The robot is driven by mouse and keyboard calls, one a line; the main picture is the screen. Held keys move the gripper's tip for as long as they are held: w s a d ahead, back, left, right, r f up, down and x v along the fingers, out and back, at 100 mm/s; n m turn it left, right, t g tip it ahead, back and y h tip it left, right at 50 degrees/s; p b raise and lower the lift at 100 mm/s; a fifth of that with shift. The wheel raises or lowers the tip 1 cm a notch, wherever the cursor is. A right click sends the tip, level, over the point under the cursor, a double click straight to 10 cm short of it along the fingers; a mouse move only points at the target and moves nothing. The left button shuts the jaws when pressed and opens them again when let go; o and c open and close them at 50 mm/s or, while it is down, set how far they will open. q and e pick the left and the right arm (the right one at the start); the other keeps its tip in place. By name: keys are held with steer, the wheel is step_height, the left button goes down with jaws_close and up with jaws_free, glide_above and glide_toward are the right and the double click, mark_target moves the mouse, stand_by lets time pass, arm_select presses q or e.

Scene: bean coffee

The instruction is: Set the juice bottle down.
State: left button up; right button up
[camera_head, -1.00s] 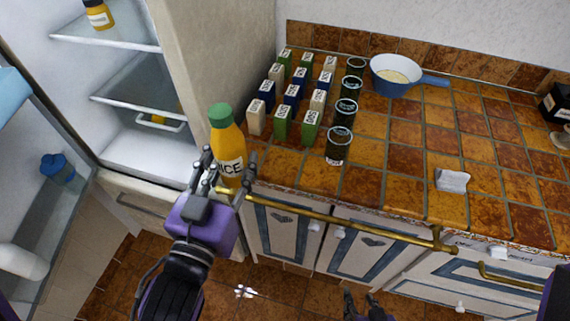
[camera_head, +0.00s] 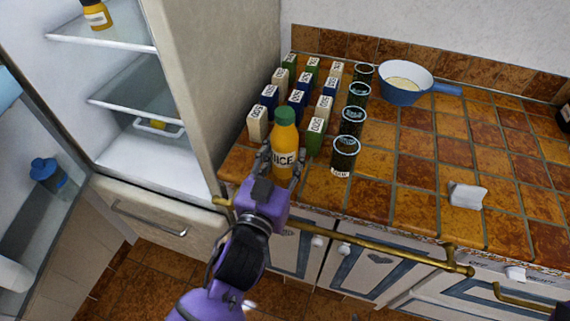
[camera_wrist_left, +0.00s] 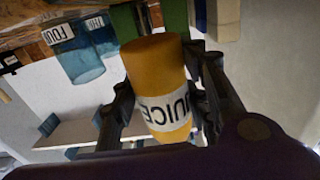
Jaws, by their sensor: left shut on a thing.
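The juice bottle (camera_head: 285,145) is orange with a green cap and a white label. My left gripper (camera_head: 281,172) is shut on it and holds it upright at the front left edge of the tiled counter (camera_head: 400,210). The bottle hides part of the small cartons behind it. Whether its base touches the counter is hidden by the gripper. In the left wrist view the bottle (camera_wrist_left: 157,70) is between the two fingers, with its label partly covered. My right gripper is not in view.
Several small cartons (camera_head: 257,125) stand in rows behind the bottle. Several dark glasses (camera_head: 345,155) stand to their right. A blue pan (camera_head: 403,92) and a small white object (camera_head: 466,195) are farther right. A brass rail (camera_head: 380,250) runs along the counter front. An open fridge (camera_head: 150,155) is at left.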

mark_target(281, 176)
arm_select(q)
steer(key=f, duration=0.2)
steer(key=shift+w+f, duration=0.2)
steer(key=shift+f, duration=0.1)
steer(key=shift+s+d+f, duration=0.1)
steer(key=shift+f, duration=0.2)
steer(key=shift+b, duration=0.3)
steer(key=shift+f, duration=0.25)
steer(key=o, duration=1.5)
steer(key=shift+r, duration=0.1)
